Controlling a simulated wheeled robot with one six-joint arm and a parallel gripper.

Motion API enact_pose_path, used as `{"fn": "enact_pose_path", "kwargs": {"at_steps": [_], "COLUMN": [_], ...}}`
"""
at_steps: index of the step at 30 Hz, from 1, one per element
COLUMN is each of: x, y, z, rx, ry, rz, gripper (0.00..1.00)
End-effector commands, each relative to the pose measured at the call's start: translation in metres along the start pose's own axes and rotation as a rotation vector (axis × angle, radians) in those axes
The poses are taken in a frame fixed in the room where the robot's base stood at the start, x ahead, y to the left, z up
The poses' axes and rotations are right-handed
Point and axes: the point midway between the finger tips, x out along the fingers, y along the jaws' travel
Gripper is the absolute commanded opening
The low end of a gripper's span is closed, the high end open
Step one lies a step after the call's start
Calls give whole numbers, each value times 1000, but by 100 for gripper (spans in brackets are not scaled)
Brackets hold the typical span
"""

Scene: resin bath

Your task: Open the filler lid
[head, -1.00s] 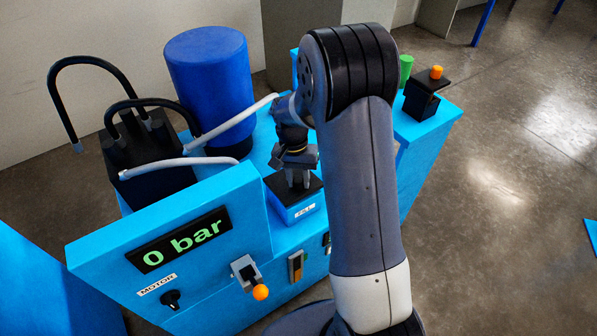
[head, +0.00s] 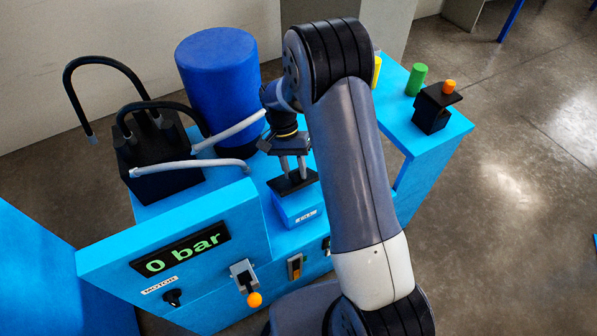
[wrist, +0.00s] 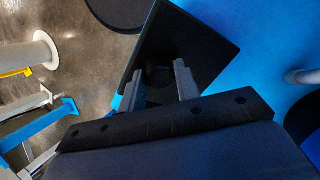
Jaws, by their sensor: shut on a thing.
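The filler lid is a black square plate (head: 293,185) above the blue box (head: 292,207) with a small white label, its lettering too small to read now. The lid's near edge stands above the box front, with blue showing beneath it. How far it is tilted I cannot tell. My gripper (head: 294,174) points down with both fingers at the lid. In the wrist view the lid (wrist: 207,48) fills the upper middle, and a dark round knob (wrist: 160,76) sits between the fingers of my gripper (wrist: 159,82). The gripper is shut on the lid by this knob.
A blue drum (head: 217,85) and a black block (head: 165,170) with hoses stand behind and left. The "0 bar" panel (head: 195,225) and an orange-tipped lever (head: 254,299) are in front. A green cylinder (head: 416,80) and an orange-topped black piece (head: 432,112) stand right.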

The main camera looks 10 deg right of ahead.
Motion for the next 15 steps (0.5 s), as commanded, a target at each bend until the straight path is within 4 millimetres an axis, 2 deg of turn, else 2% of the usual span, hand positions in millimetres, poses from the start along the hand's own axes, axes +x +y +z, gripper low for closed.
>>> {"fn": "enact_pose_path", "kwargs": {"at_steps": [1, 3, 15], "x": [-10, -15, -31], "y": [-7, -11, -38], "z": [-6, -10, -33], "rx": [-1, -1, -4], "ry": [19, 19, 12], "rz": [-18, -19, -16], "gripper": [0, 0, 0]}}
